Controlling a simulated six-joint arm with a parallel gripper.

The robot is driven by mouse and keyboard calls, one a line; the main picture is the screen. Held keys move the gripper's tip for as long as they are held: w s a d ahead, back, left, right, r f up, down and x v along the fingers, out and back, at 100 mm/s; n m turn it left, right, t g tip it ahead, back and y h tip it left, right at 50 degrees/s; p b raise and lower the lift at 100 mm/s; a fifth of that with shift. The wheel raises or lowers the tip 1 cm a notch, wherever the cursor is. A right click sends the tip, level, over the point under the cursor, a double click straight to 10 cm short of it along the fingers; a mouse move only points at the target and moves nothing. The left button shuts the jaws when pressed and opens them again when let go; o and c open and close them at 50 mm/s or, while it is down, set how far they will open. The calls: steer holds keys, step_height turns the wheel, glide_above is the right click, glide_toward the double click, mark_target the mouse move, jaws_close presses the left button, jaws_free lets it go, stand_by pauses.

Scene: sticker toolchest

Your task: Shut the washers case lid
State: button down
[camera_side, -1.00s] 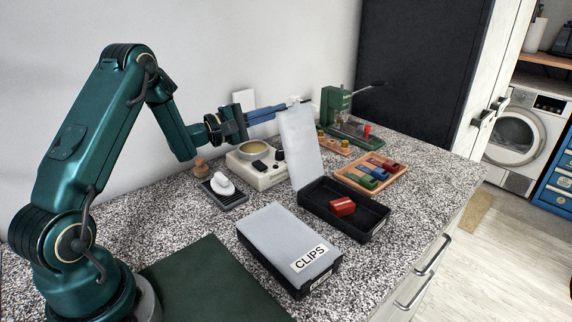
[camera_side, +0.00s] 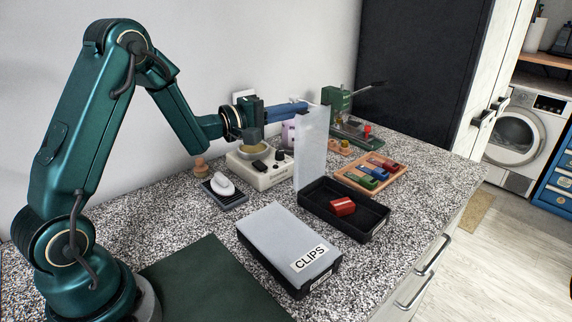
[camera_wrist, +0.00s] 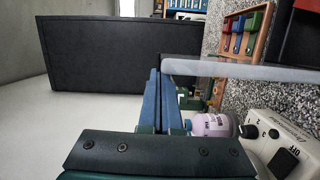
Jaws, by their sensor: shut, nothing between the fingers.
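The open case (camera_side: 370,222) is a black box on the speckled counter with a red block (camera_side: 342,206) inside. Its pale translucent lid (camera_side: 311,150) stands about upright on the box's back left edge. The lid is a thin pale slab (camera_wrist: 240,70) in the wrist view. The label on the box's front is too small to read. My gripper (camera_side: 312,106) is behind the lid near its top edge, its blue fingers together and empty. The fingertips (camera_wrist: 155,76) are beside the lid in the wrist view; the side view suggests contact with it.
A shut case marked CLIPS (camera_side: 290,245) stands in front. A white device with a round pot (camera_side: 262,172), a lilac bottle (camera_wrist: 210,124) and a black tray with a white object (camera_side: 223,188) are nearby. A wooden tray of coloured blocks (camera_side: 371,174) and a green press (camera_side: 337,105) stand behind.

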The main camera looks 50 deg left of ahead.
mark_target(301, 115)
steer(key=shift+d+r+m, duration=0.1)
steer(key=shift+d+m, duration=1)
steer(key=shift+d, duration=0.75)
